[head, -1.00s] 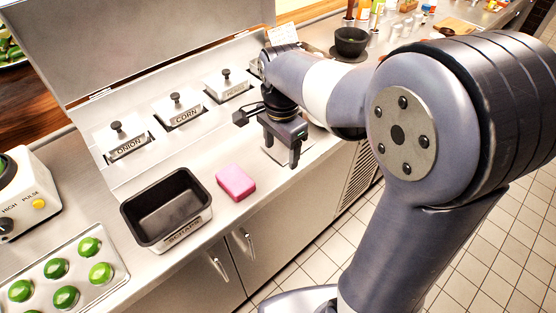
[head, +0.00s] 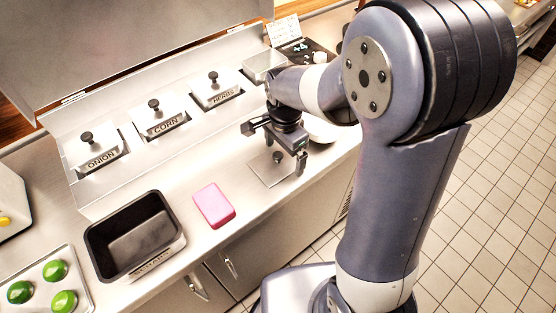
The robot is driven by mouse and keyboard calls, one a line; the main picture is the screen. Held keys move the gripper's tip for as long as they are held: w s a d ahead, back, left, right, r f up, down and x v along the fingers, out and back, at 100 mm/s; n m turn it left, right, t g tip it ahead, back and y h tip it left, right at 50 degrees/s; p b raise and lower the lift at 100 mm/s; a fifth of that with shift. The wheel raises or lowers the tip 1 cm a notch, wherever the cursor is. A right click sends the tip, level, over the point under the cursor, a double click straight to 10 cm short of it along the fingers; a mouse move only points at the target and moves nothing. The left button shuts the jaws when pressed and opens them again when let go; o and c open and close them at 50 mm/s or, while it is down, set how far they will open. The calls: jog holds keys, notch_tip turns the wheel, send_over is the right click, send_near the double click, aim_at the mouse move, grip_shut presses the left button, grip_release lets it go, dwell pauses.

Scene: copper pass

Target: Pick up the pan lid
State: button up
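The pan lid (head: 268,174) is a flat square metal plate with a small dark knob (head: 277,157). It lies on the steel counter to the right of the pink sponge. My gripper (head: 287,163) points down above the lid, with its fingers apart and nothing visible between them. The right finger hangs beside the knob in the picture, over the lid's right part. I cannot tell whether the fingers straddle the knob or how high above it they are.
Lidded pans marked ONION (head: 98,160), CORN (head: 165,125) and HERBS (head: 218,95) stand in a row behind. The pink sponge (head: 214,205), a black scraps bin (head: 135,240) and a tray of green peppers (head: 75,270) are left. A white bowl (head: 320,130) is close right of my gripper.

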jog(key=c, duration=0.7)
jog(key=shift+r, duration=0.15)
jog(key=shift+c, duration=0.2)
